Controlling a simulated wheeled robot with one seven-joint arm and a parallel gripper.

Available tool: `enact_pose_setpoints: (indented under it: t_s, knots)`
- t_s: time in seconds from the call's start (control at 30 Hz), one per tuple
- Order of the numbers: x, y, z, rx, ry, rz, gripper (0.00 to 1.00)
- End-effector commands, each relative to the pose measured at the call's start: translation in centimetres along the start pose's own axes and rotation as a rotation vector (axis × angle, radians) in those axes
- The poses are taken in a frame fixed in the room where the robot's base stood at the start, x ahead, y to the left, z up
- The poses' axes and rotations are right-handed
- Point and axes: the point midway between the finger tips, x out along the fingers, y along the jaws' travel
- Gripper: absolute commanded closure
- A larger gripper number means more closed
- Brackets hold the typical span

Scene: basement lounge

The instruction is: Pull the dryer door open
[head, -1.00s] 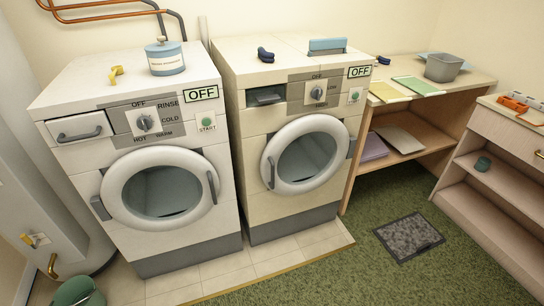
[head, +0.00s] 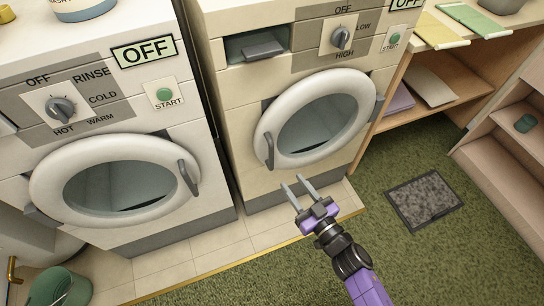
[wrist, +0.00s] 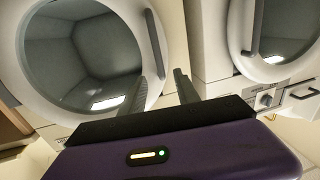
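The dryer (head: 240,95) is the cream machine on the right in the head view, with a LOW/HIGH dial. Its round white-rimmed door (head: 358,130) is closed, and a grey vertical handle (head: 269,150) sits on the door's left side. My gripper (head: 297,184) is open and empty, with its two fingers apart, below and right of the handle in the picture. In the wrist view, the door (wrist: 85,50) fills the upper left, and its handle (wrist: 155,42) is just beyond the fingertips of my gripper (wrist: 170,80). I see no contact with the handle.
The washer (head: 170,215) stands close on the left, its door (head: 60,165) closed. A wooden shelf unit (head: 430,85) is to the right of the dryer. A dark mat (head: 424,200) lies on the green carpet, which has free room. A green bucket (head: 60,287) is at lower left.

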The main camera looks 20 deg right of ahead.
Motion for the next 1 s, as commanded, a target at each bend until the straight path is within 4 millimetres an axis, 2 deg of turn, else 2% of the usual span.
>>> enact_pose_setpoints:
  t_s: [0.03, 0.2, 0.47, 0.8, 1.0]
  knots:
    - [1.9, 0.3, 0.5, 0.003, 0.008, -0.009, 0.62]
    - [5.2, 0.6, 1.0, 0.014, 0.013, -0.033, 0.62]
    - [8.0, 0.6, 1.0, 0.018, 0.015, -0.040, 0.62]
    - [12.8, 0.3, 1.0, 0.018, 0.014, -0.039, 0.62]
    - [13.8, 0.3, 0.9, 0.018, 0.014, -0.039, 0.62]
